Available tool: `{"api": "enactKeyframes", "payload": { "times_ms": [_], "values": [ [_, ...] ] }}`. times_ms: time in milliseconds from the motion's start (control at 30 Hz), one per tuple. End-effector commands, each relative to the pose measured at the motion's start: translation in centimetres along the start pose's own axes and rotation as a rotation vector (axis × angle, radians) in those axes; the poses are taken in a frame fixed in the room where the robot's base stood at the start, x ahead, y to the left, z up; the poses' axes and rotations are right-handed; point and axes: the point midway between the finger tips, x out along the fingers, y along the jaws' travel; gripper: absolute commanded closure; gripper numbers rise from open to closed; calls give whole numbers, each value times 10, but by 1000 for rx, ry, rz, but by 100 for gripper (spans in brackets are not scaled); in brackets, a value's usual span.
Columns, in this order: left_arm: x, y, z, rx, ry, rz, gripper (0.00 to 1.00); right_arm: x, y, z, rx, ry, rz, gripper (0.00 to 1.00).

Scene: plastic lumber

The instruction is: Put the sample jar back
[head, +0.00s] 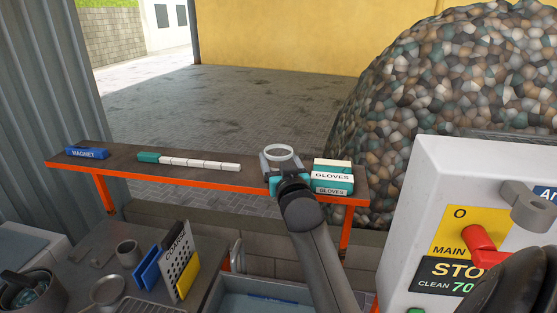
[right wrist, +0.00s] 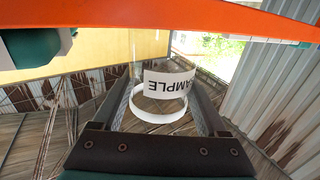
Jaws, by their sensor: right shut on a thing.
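The sample jar (head: 279,152) is clear, with a pale ring at its top in the head view. In the right wrist view the jar (right wrist: 160,98) shows its white label, upside down, reading SAMPLE. My right gripper (right wrist: 163,108) is shut on the jar, with one finger on each side. In the head view the right gripper (head: 280,168) is at the front edge of the shelf (head: 120,163), just left of the glove boxes (head: 333,176). Whether the jar touches the shelf I cannot tell. My left gripper is not in view.
A blue MAGNET box (head: 87,153) and a white segmented bar with a teal end (head: 190,161) lie on the shelf. A white machine (head: 440,190) with a red switch stands at right. A bench with a COARSE sieve plate (head: 180,262) and cups is at lower left.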

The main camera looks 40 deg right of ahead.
Motion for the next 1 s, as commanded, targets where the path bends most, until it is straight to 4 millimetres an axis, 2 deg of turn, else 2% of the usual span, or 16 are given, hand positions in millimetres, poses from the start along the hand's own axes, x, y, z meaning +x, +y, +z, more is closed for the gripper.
{"api": "enactKeyframes", "payload": {
  "times_ms": [233, 267, 433, 767, 1000],
  "values": [
    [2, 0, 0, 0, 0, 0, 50, 0, 0, 3, 1, 1, 0, 90],
    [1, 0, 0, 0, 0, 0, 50, 0, 0, 3, 0, 0, 0, 21],
    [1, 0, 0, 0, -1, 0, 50, 0, 0, 2, 0, 0, 0, 2],
    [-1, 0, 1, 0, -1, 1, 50, 0, 0, -2, 0, 1, 0, 0],
    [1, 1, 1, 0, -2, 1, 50, -27, 0, 0, 1, -1, -1, 0]
  ]
}}
